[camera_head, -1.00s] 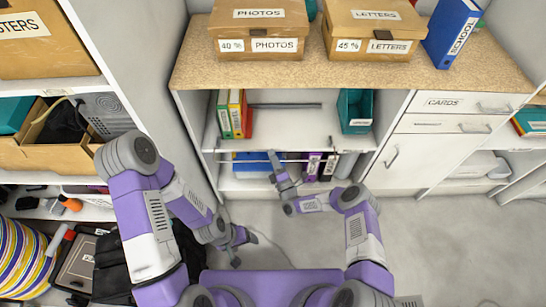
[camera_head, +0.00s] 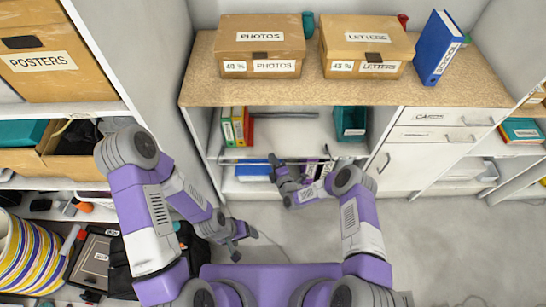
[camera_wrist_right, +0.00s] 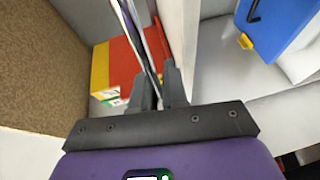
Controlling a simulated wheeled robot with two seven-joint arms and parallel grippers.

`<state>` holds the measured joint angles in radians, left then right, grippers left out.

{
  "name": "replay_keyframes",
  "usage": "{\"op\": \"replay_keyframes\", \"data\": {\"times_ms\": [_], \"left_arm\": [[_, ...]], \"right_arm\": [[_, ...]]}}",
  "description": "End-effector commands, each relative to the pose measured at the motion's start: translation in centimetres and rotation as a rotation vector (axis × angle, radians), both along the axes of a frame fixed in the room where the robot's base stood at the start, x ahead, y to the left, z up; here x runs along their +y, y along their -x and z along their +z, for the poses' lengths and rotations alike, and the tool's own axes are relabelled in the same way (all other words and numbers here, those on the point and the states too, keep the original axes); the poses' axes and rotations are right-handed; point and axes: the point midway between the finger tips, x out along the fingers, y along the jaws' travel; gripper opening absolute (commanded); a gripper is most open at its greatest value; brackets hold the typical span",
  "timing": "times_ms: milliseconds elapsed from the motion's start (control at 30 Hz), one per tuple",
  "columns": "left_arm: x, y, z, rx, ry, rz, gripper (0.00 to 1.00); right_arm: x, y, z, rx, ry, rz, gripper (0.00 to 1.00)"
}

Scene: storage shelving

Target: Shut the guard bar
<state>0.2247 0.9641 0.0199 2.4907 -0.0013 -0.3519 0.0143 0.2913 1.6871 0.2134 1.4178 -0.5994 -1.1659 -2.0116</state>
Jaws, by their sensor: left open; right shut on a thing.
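The guard bar (camera_head: 340,157) is a thin metal bar across the front of the open bay under the counter, near the middle shelf's edge. My right gripper (camera_head: 277,163) is at the bar, left of its middle. In the right wrist view my right gripper (camera_wrist_right: 160,92) is shut on the thin bar (camera_wrist_right: 135,30), which runs up the picture between its fingers. My left gripper (camera_head: 238,238) is open and empty, low over the floor, well away from the bar. The fingers hide part of the bar, and its end fittings are too small to make out.
Red, yellow and green binders (camera_head: 237,126) and a teal holder (camera_head: 351,122) stand on the middle shelf behind the bar. A blue binder (camera_head: 252,172) lies on the lower shelf. White drawers (camera_head: 430,134) adjoin at right. Grey floor (camera_head: 440,235) is open at right.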

Motion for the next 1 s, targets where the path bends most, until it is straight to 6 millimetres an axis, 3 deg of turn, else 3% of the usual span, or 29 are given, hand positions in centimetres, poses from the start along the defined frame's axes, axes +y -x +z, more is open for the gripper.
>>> {"op": "replay_keyframes", "data": {"times_ms": [33,200,467,667,1000], "left_arm": [[0.0,0.0,1.2,0.000,0.000,0.000,0.74],[0.0,0.0,2.6,0.000,0.000,0.000,0.74],[0.0,0.0,2.8,0.000,0.000,0.000,0.74],[0.0,0.0,1.2,0.000,0.000,0.000,0.74],[0.0,0.0,-3.3,0.000,0.000,0.000,0.74]], "right_arm": [[0.1,-0.2,1.0,0.043,0.003,0.002,0.00],[0.1,-0.6,1.4,0.202,0.003,0.001,0.00],[0.1,-1.4,1.9,0.449,0.002,0.001,0.00],[-0.1,-2.1,2.0,0.633,0.000,-0.003,0.00],[-0.1,-3.3,2.1,0.900,-0.005,-0.004,0.00]]}}
